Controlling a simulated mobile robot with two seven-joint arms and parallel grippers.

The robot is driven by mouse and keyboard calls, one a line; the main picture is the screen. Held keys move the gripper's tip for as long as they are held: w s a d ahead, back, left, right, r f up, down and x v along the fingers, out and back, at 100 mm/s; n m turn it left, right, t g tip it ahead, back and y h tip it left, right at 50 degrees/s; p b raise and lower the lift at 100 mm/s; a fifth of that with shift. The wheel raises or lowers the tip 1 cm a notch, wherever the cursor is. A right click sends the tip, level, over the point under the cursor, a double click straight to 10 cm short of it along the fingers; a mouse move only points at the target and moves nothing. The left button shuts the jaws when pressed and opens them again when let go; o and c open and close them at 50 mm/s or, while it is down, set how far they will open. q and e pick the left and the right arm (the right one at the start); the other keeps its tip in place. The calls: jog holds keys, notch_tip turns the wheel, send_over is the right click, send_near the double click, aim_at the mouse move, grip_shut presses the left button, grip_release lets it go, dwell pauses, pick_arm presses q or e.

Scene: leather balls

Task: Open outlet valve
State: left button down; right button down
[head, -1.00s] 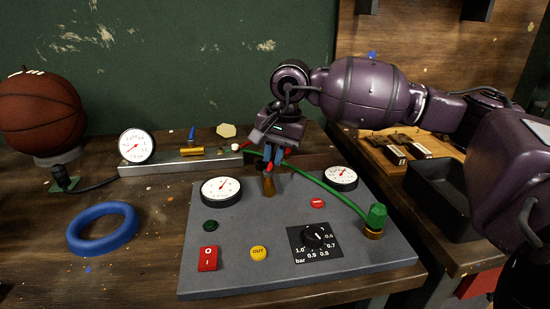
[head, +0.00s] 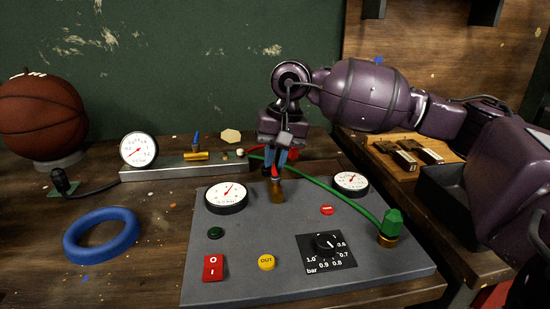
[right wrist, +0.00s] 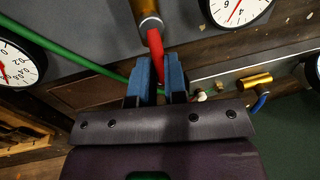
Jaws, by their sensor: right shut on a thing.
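A brass fitting (head: 277,191) stands upright at the back of the grey panel (head: 225,280), with a red handle (head: 275,172) on top. My right gripper (head: 276,160) is above it, its blue fingers shut on the red handle. In the right wrist view the red handle (right wrist: 156,50) runs from the brass fitting (right wrist: 148,22) in between the fingers. Much of the handle is hidden in the head view. A second brass valve (head: 196,156) with a blue lever sits on the metal rail behind. My left gripper is not in view.
The panel carries two gauges (head: 227,196) (head: 350,183), a black knob (head: 325,242), a yellow OUT button (head: 266,262) and a red switch (head: 213,267). A green hose (head: 340,200) crosses its right side. A blue ring (head: 102,236) and basketball (head: 42,115) are left.

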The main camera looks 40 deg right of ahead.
jog(key=c, duration=1.2)
grip_release()
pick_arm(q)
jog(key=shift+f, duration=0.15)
pick_arm(e)
jog(key=shift+o, duration=0.2)
jog(key=shift+r, duration=0.55)
pick_arm(q)
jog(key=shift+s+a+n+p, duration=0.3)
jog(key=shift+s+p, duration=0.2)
jog(key=shift+p, duration=0.5)
pick_arm(e)
notch_tip(320, 180, up, 10)
jog(key=s+d, duration=0.1)
jog(key=shift+d+f, duration=0.2)
jog(key=shift+d, duration=0.15)
